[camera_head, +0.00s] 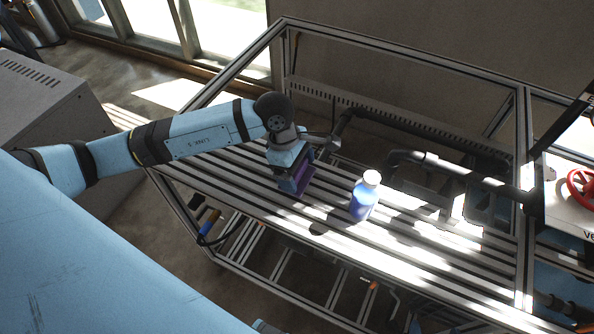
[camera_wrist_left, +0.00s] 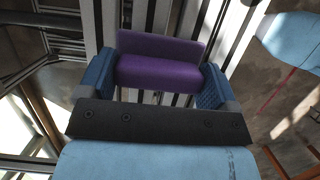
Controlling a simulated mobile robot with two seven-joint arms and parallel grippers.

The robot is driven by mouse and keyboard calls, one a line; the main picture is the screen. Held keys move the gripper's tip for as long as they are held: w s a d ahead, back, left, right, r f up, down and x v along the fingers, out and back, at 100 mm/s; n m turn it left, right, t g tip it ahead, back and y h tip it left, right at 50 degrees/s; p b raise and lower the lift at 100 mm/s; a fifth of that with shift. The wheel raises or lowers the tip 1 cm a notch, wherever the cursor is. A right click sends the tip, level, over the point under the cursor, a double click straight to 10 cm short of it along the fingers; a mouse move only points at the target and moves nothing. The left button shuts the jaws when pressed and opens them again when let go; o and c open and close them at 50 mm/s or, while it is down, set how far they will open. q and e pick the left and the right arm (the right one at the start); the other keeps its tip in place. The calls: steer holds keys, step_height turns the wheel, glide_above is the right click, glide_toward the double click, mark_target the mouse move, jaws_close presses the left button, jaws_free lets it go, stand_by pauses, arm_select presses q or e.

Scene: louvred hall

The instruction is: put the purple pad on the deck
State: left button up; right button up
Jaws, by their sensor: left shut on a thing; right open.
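The purple pad (camera_head: 300,183) is held in my left gripper (camera_head: 293,178), low over the slatted metal deck (camera_head: 412,252). I cannot tell whether the pad touches the slats. In the left wrist view the purple pad (camera_wrist_left: 160,72) sits between the two blue textured fingers of my left gripper (camera_wrist_left: 155,82), which press on its ends. Slats of the deck show beyond it. The gripper hides part of the pad in the head view. My right gripper is not in view.
A blue bottle with a white cap (camera_head: 363,196) stands on the deck just right of the pad. Dark pipes (camera_head: 440,167) run behind it. A metal frame (camera_head: 522,140) surrounds the deck. A red handwheel (camera_head: 581,186) is at far right. Bare slats lie in front of the bottle.

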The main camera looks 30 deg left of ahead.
arm_select(q)
steer(key=shift+f, duration=0.8)
steer(key=shift+f, duration=0.1)
steer(key=o, duration=0.7)
steer(key=b+v, duration=0.2)
steer(key=v, duration=1)
